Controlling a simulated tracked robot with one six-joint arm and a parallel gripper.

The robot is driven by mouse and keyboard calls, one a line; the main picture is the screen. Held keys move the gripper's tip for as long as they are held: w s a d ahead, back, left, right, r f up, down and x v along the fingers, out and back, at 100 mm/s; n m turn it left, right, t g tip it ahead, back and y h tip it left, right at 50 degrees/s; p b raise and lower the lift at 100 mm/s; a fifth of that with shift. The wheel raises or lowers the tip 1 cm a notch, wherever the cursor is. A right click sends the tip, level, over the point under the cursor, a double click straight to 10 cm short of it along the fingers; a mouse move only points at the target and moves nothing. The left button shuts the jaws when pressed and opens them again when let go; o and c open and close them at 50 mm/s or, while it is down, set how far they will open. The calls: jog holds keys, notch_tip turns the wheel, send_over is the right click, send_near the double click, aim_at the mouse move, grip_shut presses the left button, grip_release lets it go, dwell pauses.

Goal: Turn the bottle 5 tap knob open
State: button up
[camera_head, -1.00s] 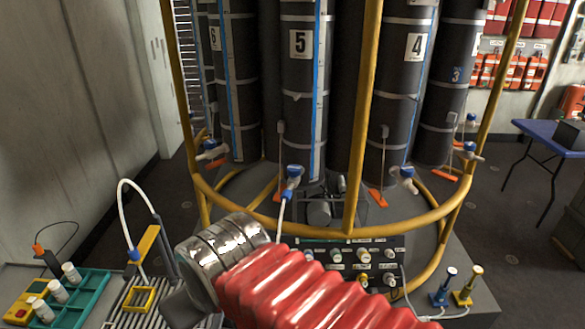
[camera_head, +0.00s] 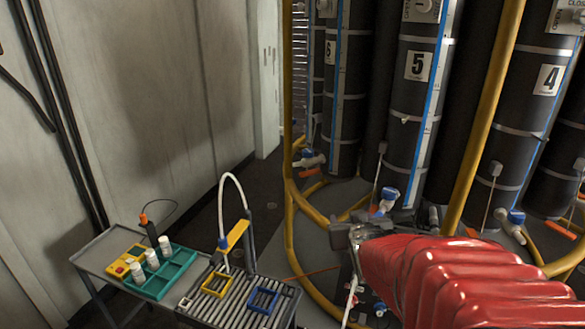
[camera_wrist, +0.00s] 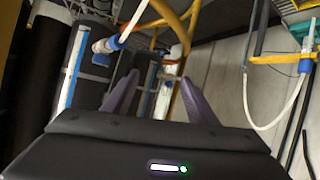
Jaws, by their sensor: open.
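Bottle 5 (camera_head: 402,140) is a tall black cylinder with a white number label and a blue stripe, right of centre in the head view. Its tap (camera_head: 388,198), blue and white, sits low on its front, just above my arm's metal cuff. My gripper (camera_wrist: 158,88) shows in the wrist view with two dark fingers spread apart and nothing between them. A blue and white tap (camera_wrist: 106,45) with a white hose lies beyond and left of the fingers, apart from them; I cannot tell which bottle it serves. My fingers are not clear in the head view.
A yellow rail (camera_head: 287,130) surrounds the bottles. Bottle 4 (camera_head: 545,110) stands to the right. A bench at lower left holds a teal rack (camera_head: 178,280) with white vials and a ribbed tray (camera_head: 215,305) with yellow and blue frames. A wall is at left.

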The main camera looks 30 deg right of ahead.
jog(key=s+d+f+t+h, duration=0.1)
jog(key=s+d+t, duration=0.1)
jog(key=d, duration=0.5)
jog(key=s+d+f+m+t+h, duration=0.1)
jog(key=s+d+t, duration=0.1)
jog(key=d, duration=0.4)
jog(key=shift+s+d+m, duration=0.3)
jog(key=shift+s+d, duration=0.1)
jog(key=shift+s, duration=0.1)
